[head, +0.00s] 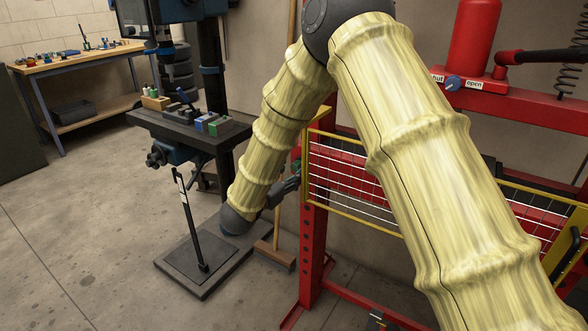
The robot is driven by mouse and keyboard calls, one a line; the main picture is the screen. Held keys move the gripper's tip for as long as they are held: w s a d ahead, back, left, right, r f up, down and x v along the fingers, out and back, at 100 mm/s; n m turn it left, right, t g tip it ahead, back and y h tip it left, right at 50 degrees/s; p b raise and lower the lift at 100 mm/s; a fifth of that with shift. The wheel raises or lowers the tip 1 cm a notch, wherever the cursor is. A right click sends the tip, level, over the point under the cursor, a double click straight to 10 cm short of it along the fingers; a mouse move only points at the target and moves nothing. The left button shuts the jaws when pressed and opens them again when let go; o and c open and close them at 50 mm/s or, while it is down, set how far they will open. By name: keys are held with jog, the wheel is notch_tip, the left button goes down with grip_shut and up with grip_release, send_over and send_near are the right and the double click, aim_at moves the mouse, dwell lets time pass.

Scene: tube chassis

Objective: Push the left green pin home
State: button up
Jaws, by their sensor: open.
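The red press frame (313,255) stands at the right, with a yellow-edged wire mesh guard (345,178) across its front. A small dark green piece (296,164) shows at the left upright of the frame, just left of the guard's edge. It may be the left green pin; it is too small to tell how far in it sits. My gripper (294,181) is small and dark at the end of my arm, open, just below that green piece. I cannot tell whether they touch. My arm covers part of the guard and frame; no right pin can be made out.
A drill press with a dark table (190,130) stands left of my gripper, its base plate (212,262) on the floor. A broom (275,255) leans close behind. A red cylinder (474,40) tops the frame. A wooden workbench (80,60) stands far left. The left floor is clear.

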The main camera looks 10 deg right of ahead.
jog(key=v, duration=0.8)
jog(key=shift+s+a, duration=0.2)
jog(key=shift+a, duration=0.15)
jog(key=s+d+f+n+y, duration=0.2)
jog(key=s+f+n+y, duration=0.15)
jog(key=f+n, duration=0.65)
jog(key=s+d+f+n+y, duration=0.2)
jog(key=f+n+y, duration=0.2)
jog(key=f+n, duration=0.65)
jog(key=s+d+f+n+g+y, duration=0.3)
jog(key=s+f+n+g, duration=0.2)
jog(key=s+f+n, duration=0.8)
jog(key=s+d+f+n+g+y, duration=0.1)
jog(key=s+f+n+g, duration=0.25)
jog(key=s, duration=0.55)
jog(key=s+d+f+n+g+y, duration=0.1)
jog(key=s+d+f+n+g, duration=0.15)
jog(key=s+n, duration=0.45)
jog(key=s+f+n+g+y, duration=0.1)
jog(key=s+f+n+g, duration=0.2)
jog(key=s, duration=0.9)
notch_tip(320, 180, up, 16)
jog(key=t+p, duration=0.1)
jog(key=p, duration=1.5)
jog(key=shift+w+f, duration=0.2)
jog(key=shift+w, duration=0.25)
